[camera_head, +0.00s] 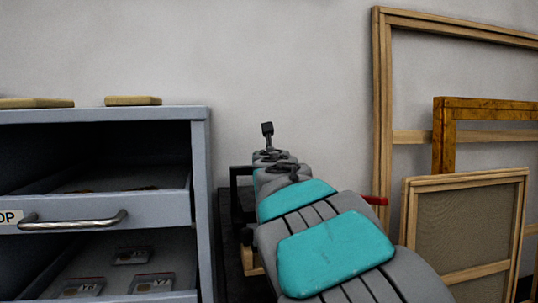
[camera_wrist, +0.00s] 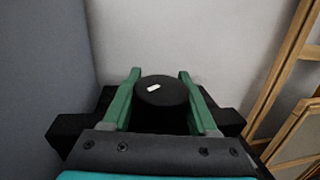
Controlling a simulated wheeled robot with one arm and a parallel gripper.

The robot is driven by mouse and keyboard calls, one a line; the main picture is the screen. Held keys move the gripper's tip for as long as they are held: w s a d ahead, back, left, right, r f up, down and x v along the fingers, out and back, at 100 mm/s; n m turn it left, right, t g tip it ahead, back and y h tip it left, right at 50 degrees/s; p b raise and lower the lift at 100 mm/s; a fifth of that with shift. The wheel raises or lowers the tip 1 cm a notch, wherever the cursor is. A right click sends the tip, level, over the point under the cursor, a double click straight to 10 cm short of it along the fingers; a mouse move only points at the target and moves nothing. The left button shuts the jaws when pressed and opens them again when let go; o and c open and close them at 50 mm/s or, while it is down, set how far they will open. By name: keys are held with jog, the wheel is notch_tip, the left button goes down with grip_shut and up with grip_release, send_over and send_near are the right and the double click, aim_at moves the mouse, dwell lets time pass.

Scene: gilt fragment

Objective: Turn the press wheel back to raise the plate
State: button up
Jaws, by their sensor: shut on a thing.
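In the wrist view, the two green fingers of my gripper (camera_wrist: 160,76) stand on either side of a black round top (camera_wrist: 161,97) with a small white mark, and are shut on it. It looks like part of the press, but I cannot tell whether it is the wheel or its hub. Dark parts of what looks like the press frame (camera_wrist: 228,121) show at both sides below. In the head view, my arm covers most of the dark press (camera_head: 237,205) beside the cabinet. The plate is hidden in both views, so its height cannot be seen.
A grey cabinet (camera_head: 202,170) with open drawers stands close at the left; two tan blocks (camera_head: 133,100) lie on top. Wooden frames (camera_head: 383,100) lean on the wall at the right. A red bar end (camera_head: 376,200) shows right of my arm.

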jog(key=shift+d+n+y, duration=0.15)
jog(key=shift+n+y, duration=0.15)
jog(key=shift+y, duration=0.2)
jog(key=n+g+y+b, duration=0.1)
jog(key=n+y, duration=0.1)
jog(key=a+n+g+y+b, duration=0.1)
jog(key=n+y, duration=0.1)
jog(key=y, duration=0.1)
jog(key=n+g+y+b, duration=0.1)
jog(key=y+b, duration=0.1)
jog(key=y, duration=0.1)
jog(key=shift+s+a+r+n+g, duration=0.1)
jog(key=shift+s+a+n+g, duration=0.2)
jog(key=shift+a+n+g, duration=0.1)
jog(key=o, duration=1.4)
jog(key=shift+s, duration=0.15)
